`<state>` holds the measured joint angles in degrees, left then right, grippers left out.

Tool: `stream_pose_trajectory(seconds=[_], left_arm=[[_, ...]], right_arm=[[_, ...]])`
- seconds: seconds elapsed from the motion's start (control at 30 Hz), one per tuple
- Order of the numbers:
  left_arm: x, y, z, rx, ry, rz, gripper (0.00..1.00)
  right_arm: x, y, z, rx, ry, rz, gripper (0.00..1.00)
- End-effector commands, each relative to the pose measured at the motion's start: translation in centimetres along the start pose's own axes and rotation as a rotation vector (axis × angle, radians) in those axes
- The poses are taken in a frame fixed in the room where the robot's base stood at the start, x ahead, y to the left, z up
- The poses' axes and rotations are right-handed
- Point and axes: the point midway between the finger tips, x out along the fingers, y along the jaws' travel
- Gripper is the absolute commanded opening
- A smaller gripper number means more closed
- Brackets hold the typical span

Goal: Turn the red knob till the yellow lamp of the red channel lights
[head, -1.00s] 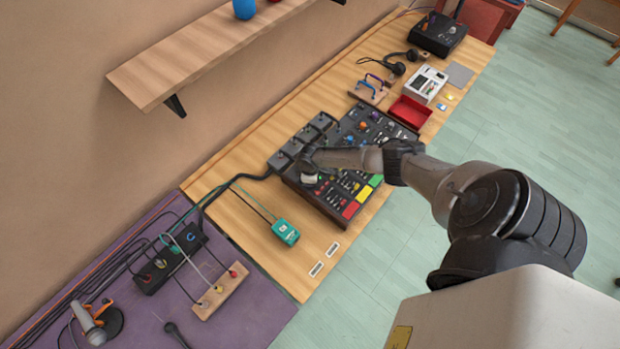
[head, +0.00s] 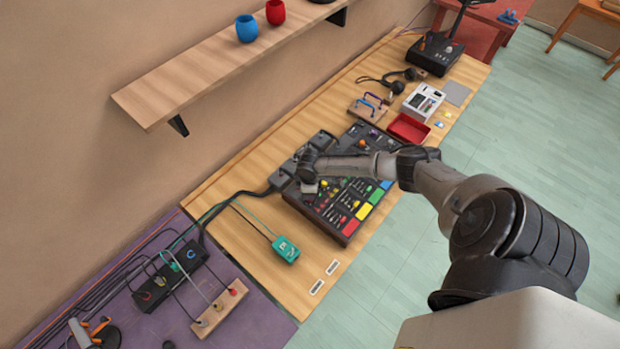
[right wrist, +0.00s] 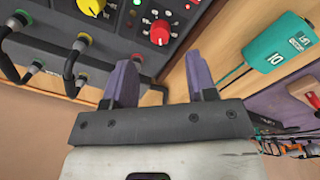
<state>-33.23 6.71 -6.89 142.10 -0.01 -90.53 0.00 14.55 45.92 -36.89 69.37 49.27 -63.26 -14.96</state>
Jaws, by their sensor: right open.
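The mixer (head: 345,228) is a dark console on the wooden table in the head view, with coloured pads along its front edge. My right arm reaches over it and my right gripper (head: 309,188) hangs above its near left part. In the right wrist view, the red knob (right wrist: 160,32) with a white scale ring sits on the panel, beyond the open purple fingers of the right gripper (right wrist: 162,78). Nothing is between the fingers, and they are apart from the knob. A green light (right wrist: 137,2) shows beside the red knob. I cannot make out a lit yellow lamp. My left gripper is out of view.
Black plugs and cables (right wrist: 77,60) run along the mixer's rear edge. A teal box (head: 286,249) stands to its left. A red tray (head: 408,129) lies beyond it. A wall shelf (head: 200,80) hangs above the table.

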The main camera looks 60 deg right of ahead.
Motion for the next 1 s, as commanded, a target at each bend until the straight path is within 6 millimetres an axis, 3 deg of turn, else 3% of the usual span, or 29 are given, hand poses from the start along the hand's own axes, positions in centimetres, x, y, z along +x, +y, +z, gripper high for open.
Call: stream_pose_trajectory(seconds=[0.2,0.4,0.6,1.0], left_arm=[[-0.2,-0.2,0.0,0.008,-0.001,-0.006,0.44],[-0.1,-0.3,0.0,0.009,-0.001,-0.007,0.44],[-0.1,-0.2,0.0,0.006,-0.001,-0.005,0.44],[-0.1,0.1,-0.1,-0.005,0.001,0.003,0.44]], right_arm=[[-4.0,0.0,0.0,-0.002,0.001,0.001,0.52],[-6.4,0.0,0.0,0.000,0.001,0.000,0.52],[-7.4,-0.1,0.0,0.001,0.000,-0.001,0.52],[-7.5,0.0,0.0,0.001,0.000,-0.001,0.52]])
